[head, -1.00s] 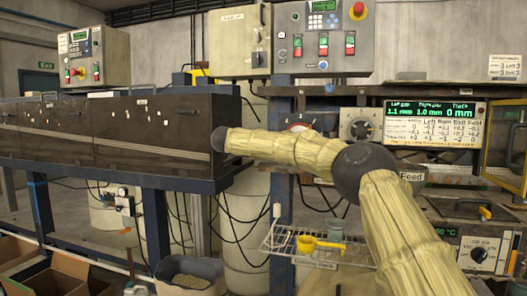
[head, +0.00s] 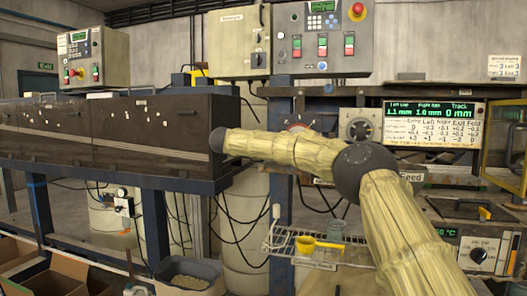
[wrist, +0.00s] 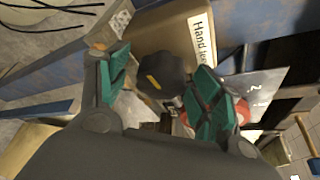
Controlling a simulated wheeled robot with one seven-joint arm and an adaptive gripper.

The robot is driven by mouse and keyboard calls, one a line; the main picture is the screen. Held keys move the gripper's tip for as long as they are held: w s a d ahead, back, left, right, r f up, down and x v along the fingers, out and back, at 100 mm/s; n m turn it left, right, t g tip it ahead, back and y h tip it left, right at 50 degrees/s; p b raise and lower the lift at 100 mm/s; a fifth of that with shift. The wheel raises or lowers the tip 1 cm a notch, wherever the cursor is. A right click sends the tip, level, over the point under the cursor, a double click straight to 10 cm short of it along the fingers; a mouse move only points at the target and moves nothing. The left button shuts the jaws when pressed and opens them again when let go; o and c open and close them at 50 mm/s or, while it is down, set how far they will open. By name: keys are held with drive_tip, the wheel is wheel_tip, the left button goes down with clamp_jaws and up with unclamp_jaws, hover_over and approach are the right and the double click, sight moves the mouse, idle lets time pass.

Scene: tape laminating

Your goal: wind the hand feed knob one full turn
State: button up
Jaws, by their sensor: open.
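The hand feed knob (wrist: 158,72) is dark and lobed, with a yellow mark on its face. It sits on a tan housing beside a white label (wrist: 200,38) that begins "Hand". My gripper (wrist: 163,64) is open, its two green-padded fingers on either side of the knob in the wrist view. Gaps show between the pads and the knob, and neither pad visibly touches it. I cannot tell how deep the knob sits between the fingers. In the head view the gripper and the knob are not visible.
A red round part (wrist: 240,110) and a metal plate (wrist: 258,84) are close to the right finger. A display panel (head: 434,124) is at right.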

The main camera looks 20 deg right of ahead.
drive_tip(key=v, duration=1.1)
drive_tip(key=shift+s, duration=0.15)
drive_tip(key=shift+a, duration=0.15)
